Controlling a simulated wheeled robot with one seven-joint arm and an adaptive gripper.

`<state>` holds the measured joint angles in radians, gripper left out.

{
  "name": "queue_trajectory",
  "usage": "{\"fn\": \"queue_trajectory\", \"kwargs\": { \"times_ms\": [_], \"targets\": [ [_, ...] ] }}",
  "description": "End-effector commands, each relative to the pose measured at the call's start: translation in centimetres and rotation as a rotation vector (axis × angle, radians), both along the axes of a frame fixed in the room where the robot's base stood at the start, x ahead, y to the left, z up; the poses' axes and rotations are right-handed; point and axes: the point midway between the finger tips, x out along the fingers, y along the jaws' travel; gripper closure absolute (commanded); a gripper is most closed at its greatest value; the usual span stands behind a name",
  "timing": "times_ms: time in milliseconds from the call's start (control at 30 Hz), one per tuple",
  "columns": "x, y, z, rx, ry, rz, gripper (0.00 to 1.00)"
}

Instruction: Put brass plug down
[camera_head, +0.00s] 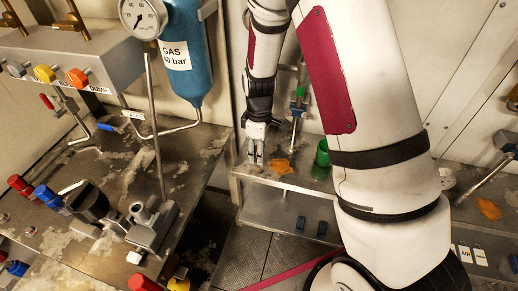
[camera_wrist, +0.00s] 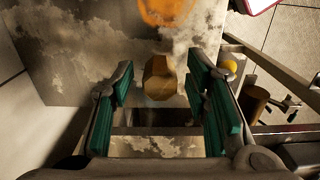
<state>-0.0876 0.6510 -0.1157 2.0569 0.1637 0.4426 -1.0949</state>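The brass plug (camera_wrist: 160,78) is a brass-coloured, faceted piece in the middle of the wrist view. It lies between the lines of my gripper's two fingers (camera_wrist: 160,88), with a gap on each side. The fingers have teal pads and stand apart, so my gripper is open. The plug appears to rest on the stained metal bench top, though its contact with the surface is hard to see. In the head view my gripper (camera_head: 256,160) points down low over the left end of the right-hand bench (camera_head: 300,183). I cannot make out the plug there.
An orange patch (camera_head: 280,167) lies just right of my gripper, with a green cup (camera_head: 322,158) further right. A thin upright fitting (camera_head: 298,105) stands behind. A dark floor gap separates the benches.

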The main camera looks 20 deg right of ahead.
Motion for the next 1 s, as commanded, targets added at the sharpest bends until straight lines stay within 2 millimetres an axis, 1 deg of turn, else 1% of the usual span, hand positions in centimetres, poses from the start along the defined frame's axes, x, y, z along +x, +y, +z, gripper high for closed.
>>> {"fn": "queue_trajectory", "kwargs": {
  "times_ms": [200,333,467,700,800,900,1000],
  "targets": [
    [0.0,0.0,0.2,0.000,0.000,0.000,0.57],
    [0.1,0.0,1.3,0.001,-0.004,0.001,0.57],
    [0.2,0.0,3.6,0.001,-0.006,0.001,0.57],
    [0.1,0.0,8.6,0.001,-0.006,0.000,0.57],
    [0.1,0.0,10.2,0.000,-0.003,0.001,0.57],
    [0.1,0.0,11.4,0.000,-0.003,0.001,0.57],
    [0.0,0.0,12.0,0.000,-0.001,0.000,0.57]
  ]
}}
